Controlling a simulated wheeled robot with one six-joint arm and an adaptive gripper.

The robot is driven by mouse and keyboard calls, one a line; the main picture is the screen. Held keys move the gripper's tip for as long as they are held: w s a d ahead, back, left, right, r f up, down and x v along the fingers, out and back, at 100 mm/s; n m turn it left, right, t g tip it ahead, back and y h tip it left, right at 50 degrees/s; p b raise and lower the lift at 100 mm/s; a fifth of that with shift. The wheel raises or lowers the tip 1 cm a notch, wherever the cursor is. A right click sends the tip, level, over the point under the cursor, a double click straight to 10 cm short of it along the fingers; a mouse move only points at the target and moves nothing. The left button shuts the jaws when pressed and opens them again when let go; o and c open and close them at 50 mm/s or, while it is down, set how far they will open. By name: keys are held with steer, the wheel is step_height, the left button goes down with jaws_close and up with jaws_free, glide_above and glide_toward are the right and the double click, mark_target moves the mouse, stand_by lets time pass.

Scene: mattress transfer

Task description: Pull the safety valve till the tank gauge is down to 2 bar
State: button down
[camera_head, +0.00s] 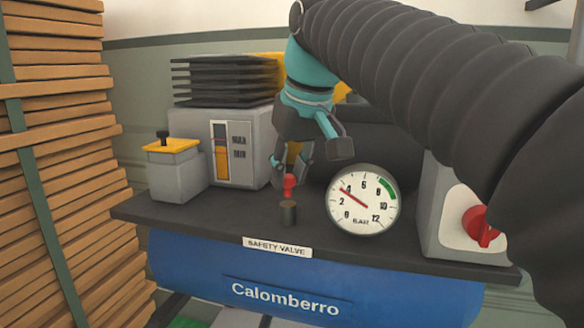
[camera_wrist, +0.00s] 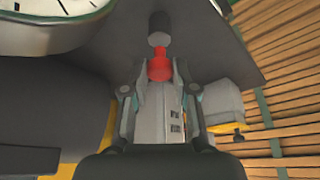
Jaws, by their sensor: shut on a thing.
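The safety valve has a red knob (camera_head: 289,186) above a dark cylindrical stem (camera_head: 288,213), behind the white "SAFETY VALVE" label (camera_head: 277,247). My gripper (camera_head: 290,176) comes down from behind and is shut on the red knob. In the wrist view the red knob (camera_wrist: 159,67) sits between the fingertips of my gripper (camera_wrist: 159,74), with the stem (camera_wrist: 158,28) beyond it. The round white tank gauge (camera_head: 363,199) stands right of the valve. Its red needle points between 2 and 4 bar, closer to 4. The blue tank (camera_head: 200,272) marked "Calomberro" lies below the shelf.
The dark shelf (camera_head: 240,222) carries a grey compressor block (camera_head: 260,140) with a level window, a grey box with yellow lid (camera_head: 172,146), and a grey box with a red rotary switch (camera_head: 481,226). Stacked wooden slats (camera_head: 60,130) rise at the left.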

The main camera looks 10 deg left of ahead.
steer(key=shift+r, duration=0.15)
steer(key=c, duration=0.9)
jaws_free()
steer(key=v, duration=1.2)
steer(key=shift+d, duration=0.1)
